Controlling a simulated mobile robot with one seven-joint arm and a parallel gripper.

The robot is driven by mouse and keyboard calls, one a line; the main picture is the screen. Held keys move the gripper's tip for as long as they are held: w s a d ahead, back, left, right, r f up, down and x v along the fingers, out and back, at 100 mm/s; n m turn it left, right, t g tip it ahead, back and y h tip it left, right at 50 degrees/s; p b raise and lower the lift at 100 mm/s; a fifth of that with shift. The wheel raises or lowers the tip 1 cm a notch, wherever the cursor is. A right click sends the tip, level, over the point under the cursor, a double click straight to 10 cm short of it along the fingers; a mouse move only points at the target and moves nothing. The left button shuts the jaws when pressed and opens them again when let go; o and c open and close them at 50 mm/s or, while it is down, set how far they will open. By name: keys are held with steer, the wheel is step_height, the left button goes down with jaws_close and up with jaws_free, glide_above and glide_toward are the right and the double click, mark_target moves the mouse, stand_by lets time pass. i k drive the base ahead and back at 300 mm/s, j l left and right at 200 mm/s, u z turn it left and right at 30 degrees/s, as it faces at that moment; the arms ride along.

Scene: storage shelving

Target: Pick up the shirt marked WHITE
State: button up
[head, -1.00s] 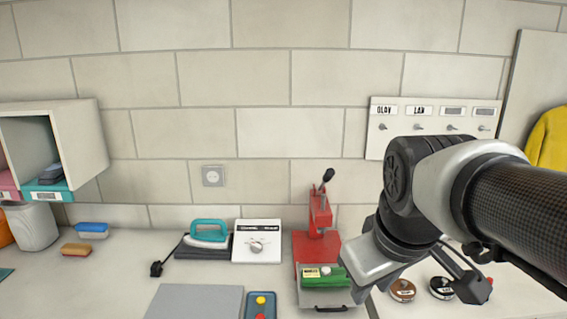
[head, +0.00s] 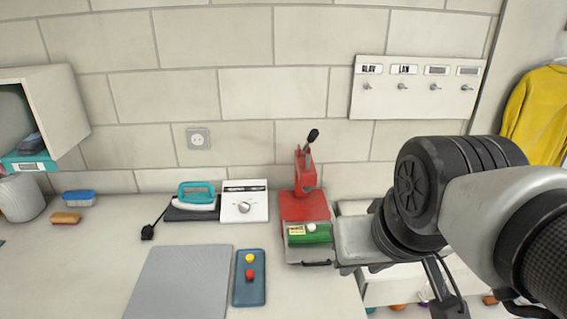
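No shirt with a readable WHITE mark shows in the head view. A yellow shirt (head: 537,115) hangs at the far right, partly cut off by the picture edge; I see no mark on it. My gripper (head: 362,268) is in front of the bench's right part, just right of the red press and well left of the yellow shirt. Its fingers are small and partly hidden, so I cannot tell whether it is open or holds anything.
A red press (head: 304,190) stands on the bench with a green item (head: 315,235) at its base. An iron (head: 196,195), a white dial box (head: 245,205), a grey mat (head: 182,285) and a blue tray (head: 250,290) lie left. A labelled hook board (head: 415,100) is on the wall.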

mark_target(296, 234)
steer(key=i+l+u, duration=0.1)
steer(key=l+u, duration=0.25)
steer(key=l, duration=0.25)
steer(key=l+u, duration=0.4)
steer(key=l, duration=0.2)
